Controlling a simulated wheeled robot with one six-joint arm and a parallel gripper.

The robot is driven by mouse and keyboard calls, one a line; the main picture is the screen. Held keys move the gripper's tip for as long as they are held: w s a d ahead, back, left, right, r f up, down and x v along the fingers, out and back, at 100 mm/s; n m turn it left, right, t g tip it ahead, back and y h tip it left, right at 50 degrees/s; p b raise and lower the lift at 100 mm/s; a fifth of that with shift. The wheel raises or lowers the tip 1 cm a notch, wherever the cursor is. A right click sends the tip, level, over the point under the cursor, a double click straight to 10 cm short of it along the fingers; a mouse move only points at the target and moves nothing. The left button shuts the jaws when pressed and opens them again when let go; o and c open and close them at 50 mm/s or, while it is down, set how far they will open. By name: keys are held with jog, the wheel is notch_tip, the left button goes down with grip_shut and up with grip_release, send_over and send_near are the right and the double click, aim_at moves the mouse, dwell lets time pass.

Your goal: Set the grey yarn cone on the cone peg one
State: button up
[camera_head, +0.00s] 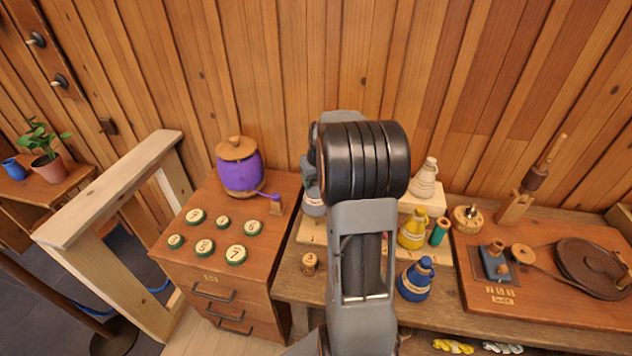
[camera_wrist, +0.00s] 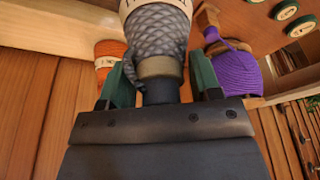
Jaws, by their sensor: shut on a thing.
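The grey yarn cone (camera_wrist: 157,38) has a netted grey surface and a pale label. In the wrist view my gripper (camera_wrist: 161,80) is shut on its narrow end, with a green finger on each side. In the head view my arm hides the gripper and most of the cone; a grey part with a pale band (camera_head: 313,203) shows just left of the arm. I cannot pick out cone peg one; much of the stepped wooden rack (camera_head: 312,230) is behind my arm. A small wooden peg (camera_head: 309,262) marked 3 stands at the front left.
Yellow (camera_head: 413,230), blue (camera_head: 414,281) and cream (camera_head: 424,178) cones stand right of my arm, beside a teal spool (camera_head: 439,231). An orange cone (camera_wrist: 108,58) shows in the wrist view.

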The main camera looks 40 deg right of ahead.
aim_at(316, 199)
jog(key=shift+f+b, duration=1.95)
jog(key=shift+f, duration=1)
jog(key=shift+s, duration=0.1)
jog(key=shift+f+b, duration=1.5)
jog(key=o, duration=1.2)
jog(key=shift+o, duration=0.2)
jog(key=shift+p+v, duration=3.3)
jog(key=shift+v, duration=2.25)
